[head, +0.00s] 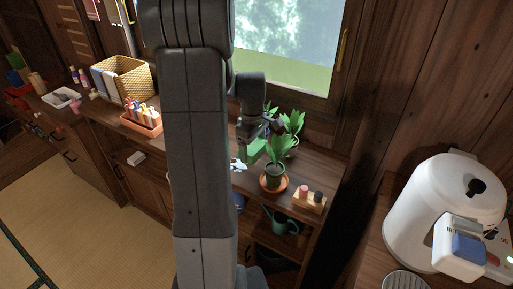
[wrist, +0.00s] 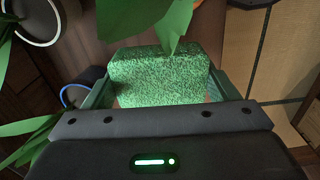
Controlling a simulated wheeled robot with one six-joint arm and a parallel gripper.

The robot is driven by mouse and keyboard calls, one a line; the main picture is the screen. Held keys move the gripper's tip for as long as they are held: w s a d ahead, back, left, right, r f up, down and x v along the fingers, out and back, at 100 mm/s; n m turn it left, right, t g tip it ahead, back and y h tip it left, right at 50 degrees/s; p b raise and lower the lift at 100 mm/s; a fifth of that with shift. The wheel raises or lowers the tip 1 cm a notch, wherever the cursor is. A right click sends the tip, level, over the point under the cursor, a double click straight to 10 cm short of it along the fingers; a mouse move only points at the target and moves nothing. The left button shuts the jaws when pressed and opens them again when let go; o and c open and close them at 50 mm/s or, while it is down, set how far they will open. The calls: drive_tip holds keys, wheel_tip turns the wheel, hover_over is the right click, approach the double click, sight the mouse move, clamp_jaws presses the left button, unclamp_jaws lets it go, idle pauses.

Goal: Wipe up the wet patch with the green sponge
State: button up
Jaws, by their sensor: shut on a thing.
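My gripper (head: 256,138) is shut on the green sponge (wrist: 160,76), which fills the space between the fingers in the wrist view. In the head view the sponge (head: 250,151) shows as a small green piece below the gripper, above the wooden counter by the window. A pale bluish-white patch (head: 238,165), which looks like the wet patch, lies on the counter just below and left of the sponge. My arm hides part of the counter on its left. I cannot tell whether the sponge touches the counter.
A potted plant (head: 274,172) stands close right of the sponge, with another plant (head: 293,124) behind. Leaves overlap the sponge in the wrist view. A wooden holder (head: 310,200) sits at the counter's right end. An orange tray with bottles (head: 142,124) and a wicker basket (head: 124,80) stand left.

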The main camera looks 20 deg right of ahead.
drive_tip(key=shift+r+p, duration=0.45)
drive_tip(key=shift+r, duration=0.55)
